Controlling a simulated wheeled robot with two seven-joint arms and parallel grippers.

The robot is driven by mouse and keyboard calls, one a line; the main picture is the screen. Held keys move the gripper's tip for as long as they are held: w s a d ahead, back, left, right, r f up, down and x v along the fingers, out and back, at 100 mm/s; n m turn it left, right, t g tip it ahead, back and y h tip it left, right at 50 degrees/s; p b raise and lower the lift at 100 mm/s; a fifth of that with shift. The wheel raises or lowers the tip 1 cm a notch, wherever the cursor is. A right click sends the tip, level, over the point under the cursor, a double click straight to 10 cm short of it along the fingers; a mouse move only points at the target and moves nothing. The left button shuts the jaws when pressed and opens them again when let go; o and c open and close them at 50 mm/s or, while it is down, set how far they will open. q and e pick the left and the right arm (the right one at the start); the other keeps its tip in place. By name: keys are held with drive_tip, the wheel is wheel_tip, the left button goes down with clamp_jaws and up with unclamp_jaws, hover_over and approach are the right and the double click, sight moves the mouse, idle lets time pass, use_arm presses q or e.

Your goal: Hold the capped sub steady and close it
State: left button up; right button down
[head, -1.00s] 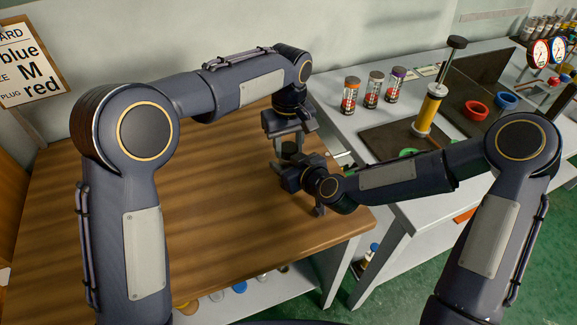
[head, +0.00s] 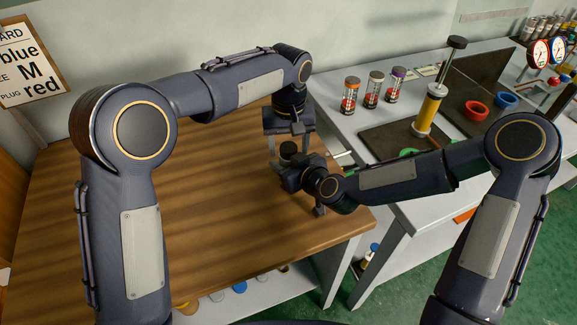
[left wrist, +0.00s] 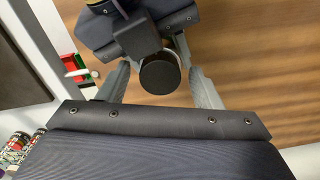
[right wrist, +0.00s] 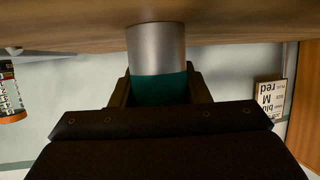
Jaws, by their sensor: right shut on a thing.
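The capped sub stands upright on the wooden table. Its black round cap (head: 288,148) shows in the head view and from above in the left wrist view (left wrist: 160,75). In the right wrist view its body (right wrist: 157,50) is silver near the table and teal between the fingers; the cap is hidden there. My right gripper (right wrist: 160,88) is shut on the teal part. My left gripper (left wrist: 161,70) points down above the sub, open, its fingers apart from the cap on both sides. In the head view the left gripper (head: 288,138) is just above the cap.
The wooden table (head: 120,215) is clear to the left. A sign (head: 30,65) hangs on the wall.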

use_arm(q)
drive_tip(key=shift+r, duration=0.1)
drive_tip(key=shift+r, duration=2.2)
drive_tip(key=shift+c, duration=0.5)
drive_tip(key=shift+r+n, duration=1.7)
drive_tip(key=shift+f, duration=4.05)
